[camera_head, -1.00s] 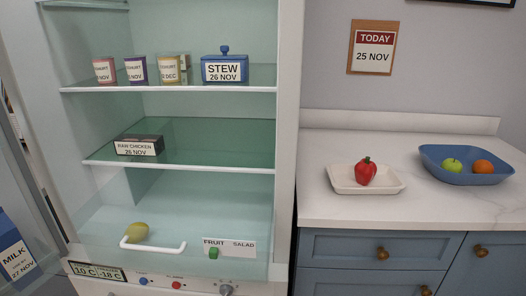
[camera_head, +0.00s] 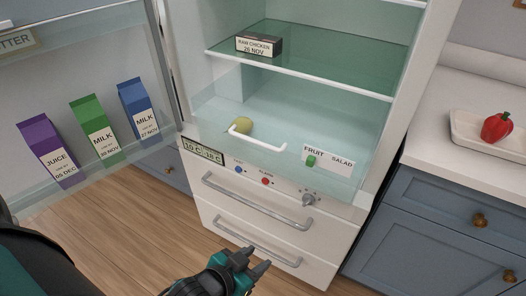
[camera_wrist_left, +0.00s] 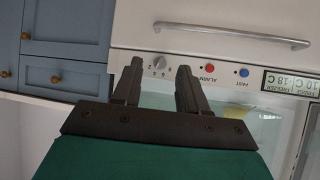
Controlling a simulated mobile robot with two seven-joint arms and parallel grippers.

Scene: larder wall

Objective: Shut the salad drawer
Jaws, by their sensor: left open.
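The salad drawer (camera_head: 275,155) is a clear glassy drawer at the bottom of the open fridge. It appears pulled out, its front standing forward of the shelf above. Its white bar handle (camera_head: 243,137) is at the left of the front, and a FRUIT/SALAD label (camera_head: 340,163) with a green slider (camera_head: 311,161) is at the right. A yellow-green fruit (camera_head: 243,125) lies inside. My left gripper (camera_head: 255,260) is open and empty, low in front of the freezer drawers, apart from the salad drawer. In the left wrist view its fingers (camera_wrist_left: 159,68) point towards the control panel. My right gripper is out of view.
The fridge door with juice (camera_head: 50,152) and milk cartons (camera_head: 97,128) stands open at left. Below the drawer are a control panel with a knob (camera_head: 309,199) and freezer drawers with bar handles (camera_head: 256,203). A blue cabinet (camera_head: 440,225) is at right. Wooden floor is clear in front.

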